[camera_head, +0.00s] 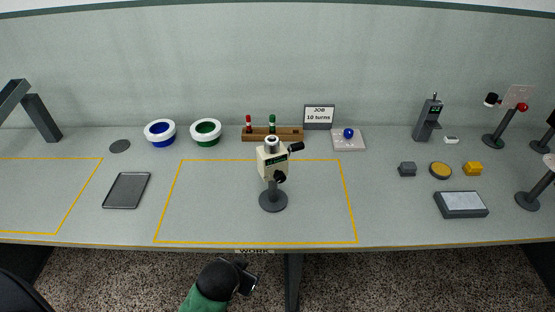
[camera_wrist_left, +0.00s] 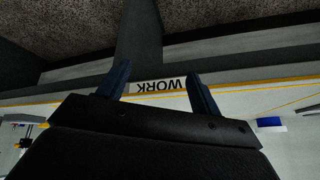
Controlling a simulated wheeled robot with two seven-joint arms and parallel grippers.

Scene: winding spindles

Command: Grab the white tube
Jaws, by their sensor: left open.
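No thing is clearly a tube. A short white-and-dark cylinder (camera_head: 272,143) stands on top of the cream winder (camera_head: 271,162) in the middle of the table. A small white piece (camera_head: 451,140) lies at the back right; it is too small to tell its kind. My left gripper (camera_head: 250,278) is in front of the table's front edge, below the WORK label, well away from both. In the left wrist view its two fingers (camera_wrist_left: 157,82) are apart with nothing between them. My right gripper is not in view.
The table's front edge (camera_head: 200,246) lies between my left gripper and the winder. A dark tray (camera_head: 127,190) lies left. The marked area around the winder is clear.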

